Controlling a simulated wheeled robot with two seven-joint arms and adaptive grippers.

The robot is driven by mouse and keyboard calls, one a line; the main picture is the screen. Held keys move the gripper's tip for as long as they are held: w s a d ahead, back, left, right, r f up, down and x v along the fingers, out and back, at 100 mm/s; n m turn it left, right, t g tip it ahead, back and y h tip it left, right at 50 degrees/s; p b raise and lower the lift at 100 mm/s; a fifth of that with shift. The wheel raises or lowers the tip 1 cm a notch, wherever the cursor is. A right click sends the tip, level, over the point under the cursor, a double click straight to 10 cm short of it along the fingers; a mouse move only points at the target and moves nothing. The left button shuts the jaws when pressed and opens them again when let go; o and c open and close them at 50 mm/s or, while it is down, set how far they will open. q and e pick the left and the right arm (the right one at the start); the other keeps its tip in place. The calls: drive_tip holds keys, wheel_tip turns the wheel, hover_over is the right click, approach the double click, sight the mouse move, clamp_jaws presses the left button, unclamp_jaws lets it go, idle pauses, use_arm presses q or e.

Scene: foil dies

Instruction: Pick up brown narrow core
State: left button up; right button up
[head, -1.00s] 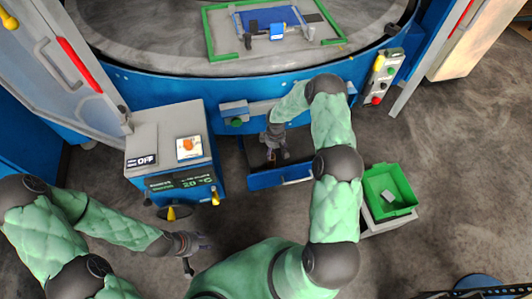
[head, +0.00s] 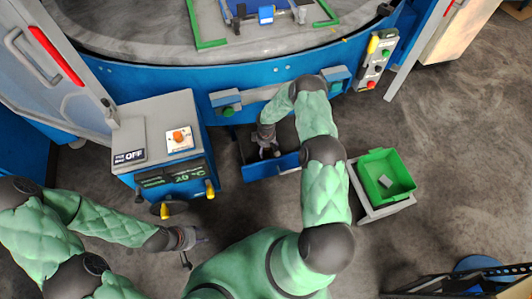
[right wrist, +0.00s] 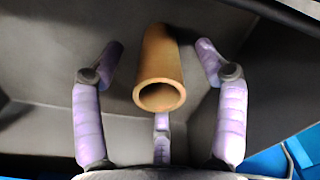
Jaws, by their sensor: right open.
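The brown narrow core (right wrist: 158,62) is a hollow tube in the right wrist view, its open end facing the camera. It lies in the grey inside of the open blue drawer (head: 272,167). My right gripper (head: 268,148) reaches into that drawer. In the right wrist view, its purple-padded fingers (right wrist: 162,62) are spread on both sides of the core with gaps, and a third finger shows below it. The core is not visible in the head view. My left gripper (head: 190,240) hangs low at the left, away from the drawer; its fingers are too small to read.
A grey and blue control box (head: 160,140) stands left of the drawer. A green bin (head: 386,178) with a small grey block inside sits on a stand to the right. The big round blue machine (head: 170,85) rises behind the drawer.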

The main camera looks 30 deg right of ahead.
drive_tip(key=shift+f, duration=0.4)
drive_tip(key=c, duration=1)
drive_tip(key=shift+r, duration=0.1)
